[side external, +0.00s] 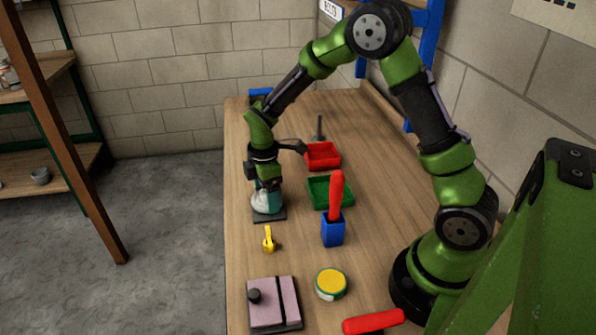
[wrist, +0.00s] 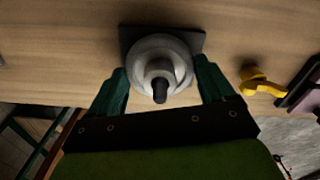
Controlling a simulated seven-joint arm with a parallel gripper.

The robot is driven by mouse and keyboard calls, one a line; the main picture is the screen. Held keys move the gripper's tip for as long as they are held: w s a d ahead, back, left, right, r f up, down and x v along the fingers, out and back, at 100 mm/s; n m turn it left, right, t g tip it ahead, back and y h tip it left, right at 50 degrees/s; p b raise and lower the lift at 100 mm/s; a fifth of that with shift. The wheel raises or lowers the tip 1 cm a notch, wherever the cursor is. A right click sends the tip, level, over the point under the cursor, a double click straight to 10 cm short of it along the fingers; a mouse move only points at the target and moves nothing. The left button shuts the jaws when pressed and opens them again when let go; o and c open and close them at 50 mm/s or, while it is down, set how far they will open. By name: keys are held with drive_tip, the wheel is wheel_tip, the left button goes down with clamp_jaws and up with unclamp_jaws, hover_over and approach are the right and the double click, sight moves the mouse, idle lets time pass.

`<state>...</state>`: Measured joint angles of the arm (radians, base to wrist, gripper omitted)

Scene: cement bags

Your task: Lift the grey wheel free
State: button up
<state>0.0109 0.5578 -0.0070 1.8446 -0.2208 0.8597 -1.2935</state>
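The grey wheel (wrist: 138,62) sits around a dark upright peg (wrist: 159,92) on a dark square base plate (wrist: 195,38). In the side view the wheel (side external: 263,207) and the plate (side external: 270,217) are near the left edge of the bench. My gripper (wrist: 162,68) points down at the wheel, with one green finger on each side of it. In the wrist view both fingertips come up to the rim with no clear gap, but I cannot tell if they press on it. In the side view my gripper (side external: 268,187) hides the top of the wheel.
A green tray (side external: 318,194) and a red tray (side external: 323,157) lie to the right. A blue holder (side external: 333,231) with a red-handled tool (side external: 336,190) stands nearby. A yellow item (side external: 268,240), a pink box (side external: 268,305) and a yellow-lidded tin (side external: 331,282) lie in front.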

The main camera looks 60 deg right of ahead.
drive_tip(key=c, duration=0.5)
drive_tip(key=shift+c, duration=0.2)
drive_tip(key=shift+r, duration=1.65)
drive_tip(key=shift+r, duration=2.95)
